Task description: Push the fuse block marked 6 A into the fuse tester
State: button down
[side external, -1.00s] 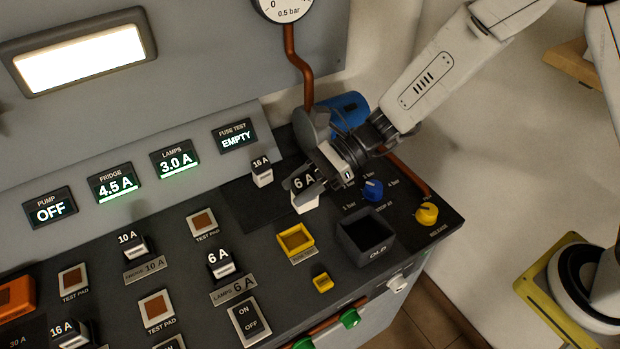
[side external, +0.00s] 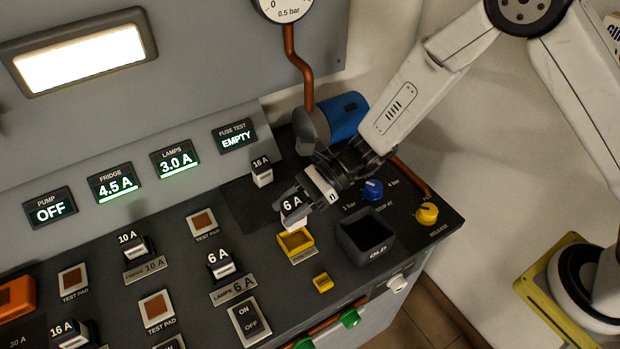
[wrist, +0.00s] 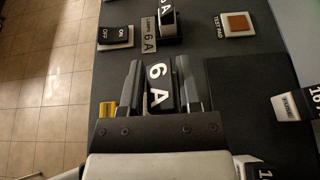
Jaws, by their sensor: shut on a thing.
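The fuse block marked 6 A (side external: 291,202) is between the fingers of my gripper (side external: 296,212), which is shut on it. In the wrist view the block (wrist: 159,88) shows its 6 A label, with a finger of my gripper (wrist: 160,85) on each side. The fuse tester, a yellow open-topped socket (side external: 296,243), is just below and in front of the block in the side view. The block looks held above its rear rim; the exact gap cannot be told. The FUSE TEST display (side external: 234,136) reads EMPTY.
A black bin marked OLD (side external: 365,240) stands right of the tester. A small yellow piece (side external: 323,283) lies in front. A 16 A block (side external: 262,173) stands behind left. Another 6 A block (side external: 220,264) sits at LAMPS. Blue (side external: 373,189) and yellow (side external: 427,213) knobs are at right.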

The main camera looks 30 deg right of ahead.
jog(key=shift+f, duration=2.55)
jog(key=shift+f, duration=0.65)
jog(key=c, duration=0.6)
grip_release()
jog(key=shift+d, duration=0.1)
jog(key=shift+v, duration=5.45)
jog(key=shift+s, duration=0.1)
